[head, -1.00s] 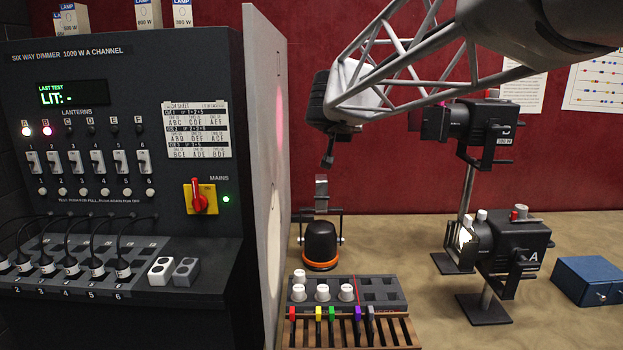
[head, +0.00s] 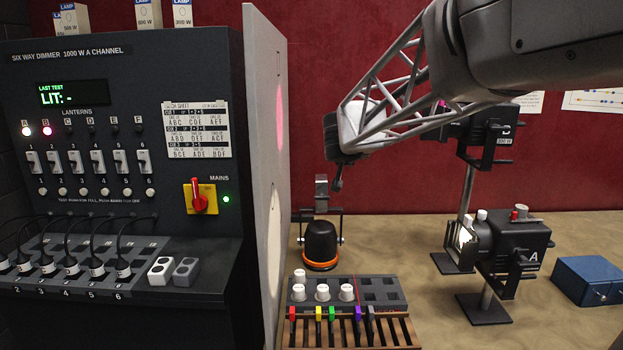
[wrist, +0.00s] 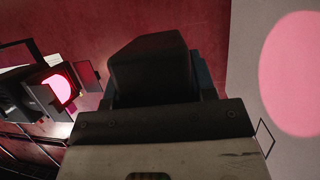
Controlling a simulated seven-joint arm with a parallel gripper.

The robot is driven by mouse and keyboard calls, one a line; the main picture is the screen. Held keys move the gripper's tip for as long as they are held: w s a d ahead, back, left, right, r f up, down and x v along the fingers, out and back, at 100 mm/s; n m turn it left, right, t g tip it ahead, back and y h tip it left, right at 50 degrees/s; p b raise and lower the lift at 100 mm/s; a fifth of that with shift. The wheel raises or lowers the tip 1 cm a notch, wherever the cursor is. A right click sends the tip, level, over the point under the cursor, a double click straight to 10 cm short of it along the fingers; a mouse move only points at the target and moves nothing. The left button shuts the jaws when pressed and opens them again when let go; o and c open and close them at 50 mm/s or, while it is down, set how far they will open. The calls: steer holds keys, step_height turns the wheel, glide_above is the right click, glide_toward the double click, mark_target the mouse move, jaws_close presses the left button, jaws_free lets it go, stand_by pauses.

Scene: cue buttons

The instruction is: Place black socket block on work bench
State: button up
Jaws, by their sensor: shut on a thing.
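My gripper (head: 338,172) hangs above the bench, in front of the red wall and just right of the grey partition in the head view. In the wrist view it is shut on a dark block, the black socket block (wrist: 150,68), with grey-blue finger edges at its sides. The block is hard to tell apart from the dark gripper in the head view. The work bench (head: 400,240) is the tan surface below, and the block is clear of it.
A black lantern with an orange rim (head: 321,243) stands just under my gripper. A lamp tray (head: 375,298) and slotted wooden rack (head: 400,333) lie in front. A lantern stand (head: 488,308) and blue box (head: 592,280) are to the right. Bare bench lies between.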

steer(key=shift+w+d+f, duration=0.2)
steer(key=shift+w+f, duration=0.15)
steer(key=shift+f, duration=0.35)
steer(key=shift+w+d+f, duration=0.25)
steer(key=shift+w+f, duration=0.15)
steer(key=shift+f, duration=0.25)
steer(key=shift+w+d+f, duration=0.2)
steer(key=shift+w+f, duration=0.15)
steer(key=shift+f, duration=0.35)
steer(key=w+d+f, duration=0.2)
steer(key=d+f, duration=0.2)
steer(key=f, duration=0.5)
steer(key=w+d+f+n+y, duration=0.1)
steer(key=w+d+f, duration=0.2)
steer(key=f, duration=0.7)
steer(key=shift+w+d+f, duration=0.15)
steer(key=shift+d+f, duration=0.15)
steer(key=shift+d, duration=0.25)
